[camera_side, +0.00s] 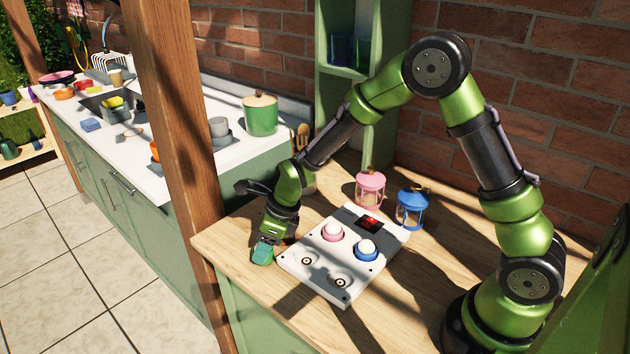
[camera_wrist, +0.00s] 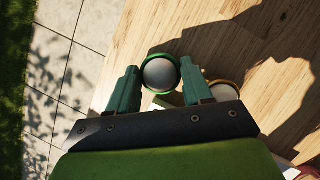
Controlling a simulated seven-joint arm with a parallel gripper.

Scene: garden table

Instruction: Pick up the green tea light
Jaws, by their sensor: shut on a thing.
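The green tea light (camera_wrist: 161,74) is a round white candle in a green rim. In the wrist view it sits between the two teal fingers of my gripper (camera_wrist: 158,68), which are shut on it from both sides. In the side view my gripper (camera_side: 263,253) points down at the table's left edge, left of the white panel. The green tea light cannot be made out clearly there, behind the fingers. Whether it touches the table is hard to tell.
An orange-rimmed tea light (camera_wrist: 224,91) lies close beside my right finger. The white panel (camera_side: 318,281) holds a pink tea light (camera_side: 332,231), a blue tea light (camera_side: 366,249) and two empty round sockets. A pink lantern (camera_side: 370,189) and a blue lantern (camera_side: 412,209) stand behind it.

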